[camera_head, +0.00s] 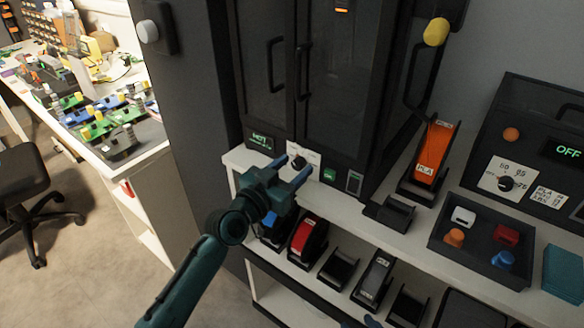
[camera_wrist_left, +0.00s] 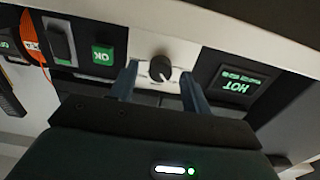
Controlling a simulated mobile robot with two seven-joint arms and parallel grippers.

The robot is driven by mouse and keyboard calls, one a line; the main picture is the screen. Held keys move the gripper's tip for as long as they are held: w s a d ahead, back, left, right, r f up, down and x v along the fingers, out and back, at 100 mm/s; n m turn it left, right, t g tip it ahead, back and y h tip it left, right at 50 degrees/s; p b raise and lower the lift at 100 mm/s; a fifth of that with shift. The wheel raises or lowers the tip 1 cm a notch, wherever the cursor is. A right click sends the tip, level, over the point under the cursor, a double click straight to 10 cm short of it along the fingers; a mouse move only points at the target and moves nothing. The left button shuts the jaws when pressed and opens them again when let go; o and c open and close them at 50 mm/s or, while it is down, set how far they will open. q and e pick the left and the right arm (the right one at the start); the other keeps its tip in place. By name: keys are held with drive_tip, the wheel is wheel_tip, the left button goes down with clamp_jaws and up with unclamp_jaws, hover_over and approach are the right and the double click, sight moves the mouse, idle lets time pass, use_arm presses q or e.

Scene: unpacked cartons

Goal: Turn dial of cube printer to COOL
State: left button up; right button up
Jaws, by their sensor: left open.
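The cube printer (camera_head: 345,85) is a tall dark cabinet with two doors and a control strip along its bottom edge. Its dial (camera_head: 298,163) is a small black knob on a white plate; it also shows in the left wrist view (camera_wrist_left: 160,68), where the picture is upside down. The printer's display (camera_wrist_left: 235,86) reads HOT in green. My left gripper (camera_head: 294,169) is open in front of the dial. In the left wrist view its two fingers (camera_wrist_left: 160,82) stand on either side of the knob, with gaps visible. Contact cannot be made out. The right gripper is not seen.
A green OK button (camera_head: 329,175) sits right of the dial. An orange PLA spool holder (camera_head: 432,160), a tray (camera_head: 437,245) with coloured parts and a second control box (camera_head: 545,150) reading OFF stand right. Several spool holders fill the lower shelf.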

use_arm(q)
drive_tip(key=shift+w+d, duration=0.1)
drive_tip(key=c, duration=1)
drive_tip(key=n, duration=0.4)
drive_tip(key=shift+n, duration=0.3)
drive_tip(key=n, duration=0.4)
drive_tip(key=shift+f+p, duration=0.1)
drive_tip(key=shift+p, duration=0.3)
drive_tip(key=shift+n, duration=0.3)
